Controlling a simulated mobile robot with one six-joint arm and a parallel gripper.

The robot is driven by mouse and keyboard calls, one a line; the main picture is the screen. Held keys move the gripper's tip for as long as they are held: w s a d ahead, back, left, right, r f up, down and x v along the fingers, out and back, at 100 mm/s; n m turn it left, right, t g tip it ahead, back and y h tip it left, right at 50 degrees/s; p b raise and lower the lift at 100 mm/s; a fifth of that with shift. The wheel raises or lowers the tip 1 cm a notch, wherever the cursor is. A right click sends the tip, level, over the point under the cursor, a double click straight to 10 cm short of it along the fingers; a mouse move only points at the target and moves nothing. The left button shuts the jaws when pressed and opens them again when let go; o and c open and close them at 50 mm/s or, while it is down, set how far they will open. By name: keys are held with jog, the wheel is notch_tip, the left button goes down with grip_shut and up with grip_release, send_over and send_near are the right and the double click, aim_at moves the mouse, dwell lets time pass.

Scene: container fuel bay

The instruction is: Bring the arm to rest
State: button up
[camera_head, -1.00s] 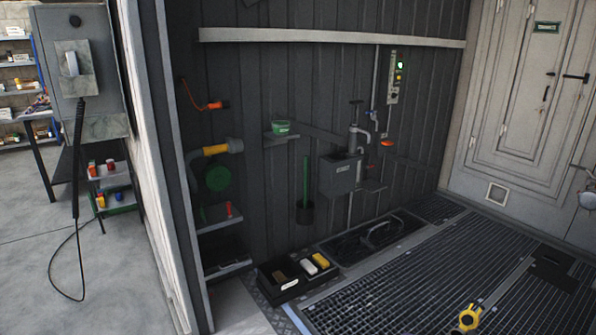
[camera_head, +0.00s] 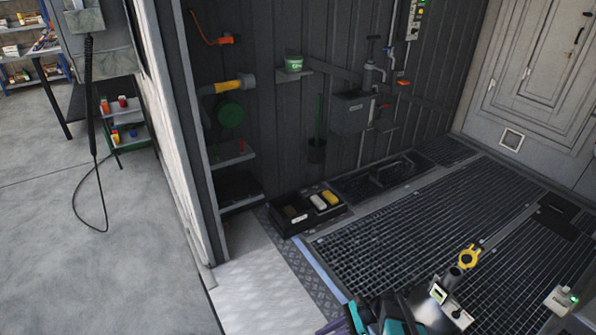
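I see no part of my arm that I can identify for sure, and my gripper is not recognisable in this view. Teal, purple and dark shapes (camera_head: 390,316) are cut off by the bottom edge; I cannot tell what they are. A pale device with a small green display (camera_head: 447,303) stands beside them. A yellow ring-shaped fitting (camera_head: 469,257) shows just above it, over the floor grating.
A black tray (camera_head: 292,224) with several blocks lies by the dark ribbed wall. Floor grating (camera_head: 400,220) fills the middle right. A grey cabinet with a hanging cable (camera_head: 90,110) and a shelf rack (camera_head: 124,128) stand left. Concrete floor at lower left is clear.

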jog(key=s+a+f+n+g+h+p, duration=0.1)
jog(key=s+a+f+n+g+h, duration=0.15)
jog(key=s+n+h, duration=0.8)
jog(key=s+d+f+n+h, duration=0.1)
jog(key=s+d+f+n, duration=0.1)
jog(key=s+d+n, duration=0.4)
jog(key=d+n, duration=0.2)
jog(key=d, duration=0.3)
jog(key=shift+s+f+n, duration=0.2)
jog(key=shift+s+n, duration=0.15)
jog(key=shift+s, duration=0.05)
jog(key=shift+a, duration=0.15)
jog(key=shift+a, duration=0.1)
dwell(0.5)
